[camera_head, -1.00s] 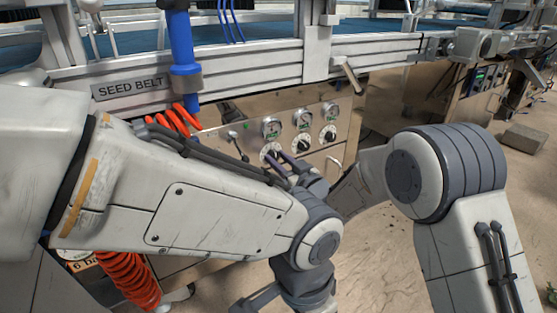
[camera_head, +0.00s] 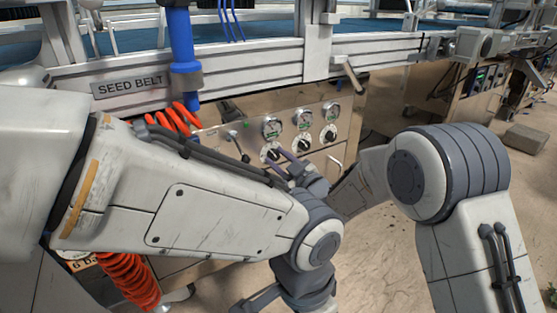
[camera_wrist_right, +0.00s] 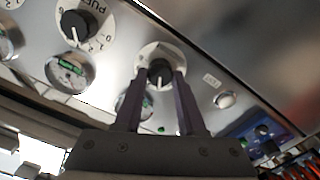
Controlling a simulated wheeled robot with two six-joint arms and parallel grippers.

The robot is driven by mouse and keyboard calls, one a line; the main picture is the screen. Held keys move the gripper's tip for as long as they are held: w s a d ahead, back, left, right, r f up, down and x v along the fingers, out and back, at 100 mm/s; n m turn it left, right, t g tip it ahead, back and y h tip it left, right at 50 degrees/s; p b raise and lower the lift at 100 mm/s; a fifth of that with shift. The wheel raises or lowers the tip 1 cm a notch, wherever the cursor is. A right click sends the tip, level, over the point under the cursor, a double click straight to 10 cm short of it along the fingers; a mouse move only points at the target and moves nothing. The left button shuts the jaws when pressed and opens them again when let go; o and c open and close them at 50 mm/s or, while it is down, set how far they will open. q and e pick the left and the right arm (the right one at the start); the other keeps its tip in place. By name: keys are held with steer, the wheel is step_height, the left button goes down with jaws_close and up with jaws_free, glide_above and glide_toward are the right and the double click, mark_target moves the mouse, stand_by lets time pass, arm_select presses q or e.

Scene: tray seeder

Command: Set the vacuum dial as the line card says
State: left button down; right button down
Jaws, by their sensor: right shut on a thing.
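The dial panel (camera_head: 345,128) stands under the seed belt, with three black knobs below three gauges. My right gripper (camera_wrist_right: 163,76) is shut on the leftmost black knob (camera_head: 270,152), one dark finger on each side of it. In the right wrist view this knob (camera_wrist_right: 160,68) shows between the fingertips on a pale dial plate, its marks largely covered. I cannot tell which dial is labelled vacuum. Its gauge (camera_head: 272,127) is partly behind a finger in the wrist view. Part of my left gripper (camera_head: 258,299) shows low in the head view. No readable line card is in view.
The middle knob (camera_head: 303,144) and right knob (camera_head: 328,134) sit close beside the held one. A pale button (camera_wrist_right: 225,100) is near it in the wrist view. Orange coiled hoses (camera_head: 130,281) hang at left. A block (camera_head: 525,138) lies on the floor at right.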

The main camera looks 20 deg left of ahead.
stand_by(0.3)
steer(key=c, duration=0.5)
jaws_free()
steer(key=shift+d, duration=0.1)
steer(key=shift+s+d+r+p, duration=0.1)
steer(key=shift+s+d+p, duration=0.15)
steer(key=shift+p, duration=0.05)
steer(key=p+v, duration=0.3)
steer(key=v, duration=0.6)
steer(key=shift+s+d+p, duration=0.25)
steer(key=shift+p, duration=0.15)
